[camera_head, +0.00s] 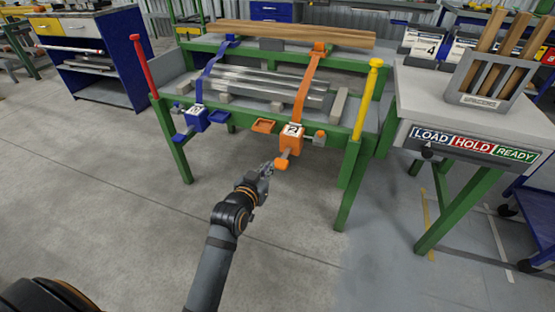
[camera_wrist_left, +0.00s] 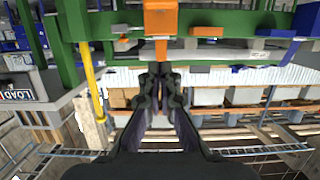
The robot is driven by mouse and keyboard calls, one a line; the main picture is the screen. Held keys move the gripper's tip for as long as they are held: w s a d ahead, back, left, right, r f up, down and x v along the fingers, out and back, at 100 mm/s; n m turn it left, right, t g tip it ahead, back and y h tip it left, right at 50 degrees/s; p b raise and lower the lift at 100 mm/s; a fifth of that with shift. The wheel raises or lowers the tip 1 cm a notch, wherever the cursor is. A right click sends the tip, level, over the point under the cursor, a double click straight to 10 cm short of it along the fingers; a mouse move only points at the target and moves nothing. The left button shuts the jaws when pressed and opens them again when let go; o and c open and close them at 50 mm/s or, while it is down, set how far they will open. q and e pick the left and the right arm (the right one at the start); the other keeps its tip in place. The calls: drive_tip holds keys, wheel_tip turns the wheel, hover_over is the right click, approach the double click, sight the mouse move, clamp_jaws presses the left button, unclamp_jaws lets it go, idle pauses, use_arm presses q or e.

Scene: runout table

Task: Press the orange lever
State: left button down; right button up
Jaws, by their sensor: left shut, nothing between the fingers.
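The orange lever (camera_head: 282,163) is a short tab hanging below an orange box marked 2 (camera_head: 291,140) on the front rail of the green runout table. An orange strap runs up from the box over the metal bars. My left gripper (camera_head: 268,168) is shut and empty, just left of the lever's end. In the left wrist view the box (camera_wrist_left: 160,18) is at the top, with the lever (camera_wrist_left: 161,48) just beyond my shut fingertips (camera_wrist_left: 160,70). I cannot tell whether they touch. My right gripper is in neither view.
A blue box (camera_head: 196,118) with a blue strap is on the same rail, to the left. Red (camera_head: 142,65) and yellow (camera_head: 368,95) posts flank the table (camera_head: 348,165). A LOAD, HOLD, READY panel (camera_head: 474,145) is on the right bench. The floor in front is clear.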

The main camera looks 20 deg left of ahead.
use_arm(q)
drive_tip(key=b, duration=0.3)
hover_over(279, 164)
drive_tip(key=s, duration=0.2)
wheel_tip(279, 164, down, 3)
drive_tip(key=shift+w+d+f+b, duration=0.15)
drive_tip(key=shift+f+b, duration=0.15)
drive_tip(key=shift+f, duration=0.25)
drive_tip(key=shift+d+f+b, duration=0.1)
drive_tip(key=shift+f+b, duration=0.2)
drive_tip(key=shift+f, duration=0.9)
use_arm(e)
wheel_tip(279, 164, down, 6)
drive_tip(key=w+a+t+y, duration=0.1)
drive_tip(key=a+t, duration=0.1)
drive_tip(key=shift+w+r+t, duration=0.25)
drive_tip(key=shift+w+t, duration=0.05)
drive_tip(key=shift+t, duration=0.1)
use_arm(q)
drive_tip(key=shift+f+b, duration=0.1)
drive_tip(key=shift+b, duration=0.2)
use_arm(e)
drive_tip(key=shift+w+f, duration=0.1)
